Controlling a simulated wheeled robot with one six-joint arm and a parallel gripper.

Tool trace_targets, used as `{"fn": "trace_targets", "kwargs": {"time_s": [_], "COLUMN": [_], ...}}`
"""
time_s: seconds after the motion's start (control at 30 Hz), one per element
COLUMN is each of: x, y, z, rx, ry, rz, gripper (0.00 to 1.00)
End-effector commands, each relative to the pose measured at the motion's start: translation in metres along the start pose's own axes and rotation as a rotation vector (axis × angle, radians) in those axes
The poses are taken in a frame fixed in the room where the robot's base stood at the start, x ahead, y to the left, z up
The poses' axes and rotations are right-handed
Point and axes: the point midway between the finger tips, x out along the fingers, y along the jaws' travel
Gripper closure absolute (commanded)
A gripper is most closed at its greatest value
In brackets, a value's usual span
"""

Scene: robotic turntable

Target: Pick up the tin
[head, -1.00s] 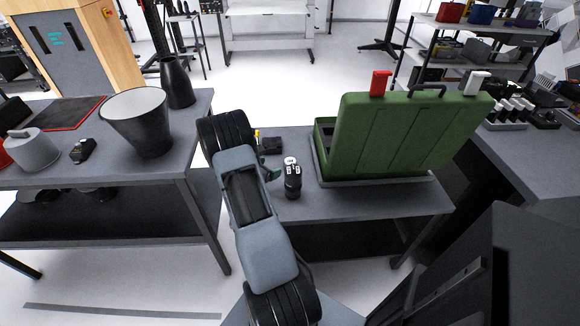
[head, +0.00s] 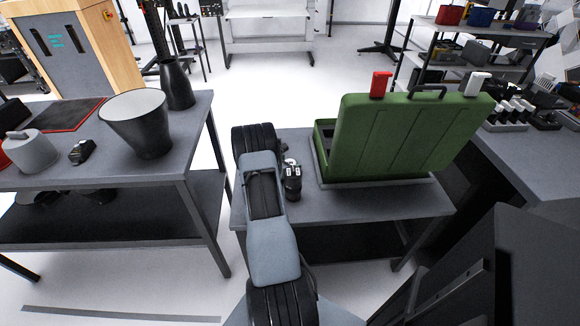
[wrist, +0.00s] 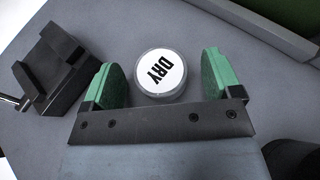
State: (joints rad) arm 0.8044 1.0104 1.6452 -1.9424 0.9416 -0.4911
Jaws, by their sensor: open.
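The tin, a round grey can with a white lid marked "DRY" (wrist: 160,72), stands on the grey table, seen from above in the wrist view. My gripper (wrist: 160,62) is open, with one green-padded finger on each side of the tin. Small gaps show between the pads and the tin, so it is not gripped. In the head view my arm hides the tin and the gripper's fingers.
A black bracket-like holder (wrist: 52,68) is left of the gripper. A black object with a pale top (head: 292,180) stands right of my arm. An open green case (head: 400,138) takes up the table's right side. A dark bucket (head: 137,125) stands on the left table.

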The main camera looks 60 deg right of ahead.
Motion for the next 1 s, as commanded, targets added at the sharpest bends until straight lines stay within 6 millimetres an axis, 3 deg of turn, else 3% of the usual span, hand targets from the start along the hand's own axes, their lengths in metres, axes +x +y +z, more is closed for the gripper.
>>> {"fn": "trace_targets", "kwargs": {"time_s": [0.3,0.83,1.0], "x": [0.0035,0.0033,0.0033], "y": [0.0002,0.0,0.0001], "z": [0.0006,0.0005,0.0007], "rx": [0.0,0.001,0.001], "ry": [-0.001,-0.001,-0.001], "rz": [0.0,0.0,0.0], "gripper": [0.17,0.68,0.7]}}
